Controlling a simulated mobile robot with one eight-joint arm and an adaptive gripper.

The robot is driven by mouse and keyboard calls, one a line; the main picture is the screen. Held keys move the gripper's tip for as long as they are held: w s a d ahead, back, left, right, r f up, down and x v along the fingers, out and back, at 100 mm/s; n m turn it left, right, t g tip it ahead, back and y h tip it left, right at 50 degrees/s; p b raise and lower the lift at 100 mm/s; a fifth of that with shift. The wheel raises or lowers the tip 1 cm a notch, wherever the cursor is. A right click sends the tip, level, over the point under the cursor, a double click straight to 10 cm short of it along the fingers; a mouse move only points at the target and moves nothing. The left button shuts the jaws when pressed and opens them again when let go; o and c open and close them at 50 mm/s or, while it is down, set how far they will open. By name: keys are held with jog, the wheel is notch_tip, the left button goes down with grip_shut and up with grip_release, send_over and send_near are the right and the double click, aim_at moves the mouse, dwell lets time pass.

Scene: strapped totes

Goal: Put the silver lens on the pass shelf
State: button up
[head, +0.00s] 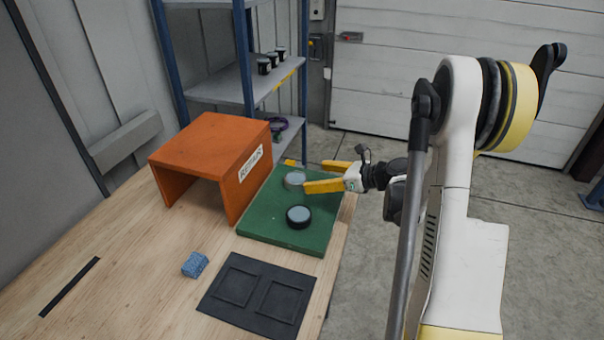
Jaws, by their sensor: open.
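The silver lens (293,180), a short round piece with a pale top, sits on the far part of the green mat (262,222). My gripper (314,176) is open and empty, its yellow fingers pointing left just right of the lens. The near finger reaches close to the lens; I cannot tell whether they touch. A blue rack with grey shelves (215,86) stands behind the bench. No shelf label is legible, so I cannot tell which is the pass shelf.
A black-rimmed lens (299,216) sits nearer on the mat. An orange open-fronted box (208,148) stands left. A black two-recess tray (258,296) and a blue sponge (195,264) lie in front. Black lenses (264,66) occupy the rack's middle shelf.

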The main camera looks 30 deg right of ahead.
jog(key=v, duration=0.2)
jog(key=shift+s+d+r, duration=0.15)
jog(key=shift+s+d, duration=0.05)
jog(key=shift+s, duration=0.05)
jog(key=shift+s+r, duration=0.15)
jog(key=shift+s, duration=0.05)
jog(key=s+a+r+n+g+h, duration=0.2)
jog(key=s+a+r+n, duration=0.2)
jog(key=a+n, duration=0.3)
jog(key=s+a+r+n+g+h, duration=0.1)
jog(key=s+a+r+n+g, duration=0.1)
jog(key=s+a+r+n, duration=0.35)
jog(key=s+a+n+h, duration=0.2)
jog(key=s+a+n, duration=0.1)
jog(key=s+n, duration=0.4)
jog(key=s+a+n+h, duration=0.2)
jog(key=s+a+n, duration=0.2)
jog(key=s+n, duration=0.3)
jog(key=n, duration=0.2)
jog(key=shift+r+n, duration=0.35)
jog(key=shift+r, duration=0.05)
jog(key=shift+f, duration=0.4)
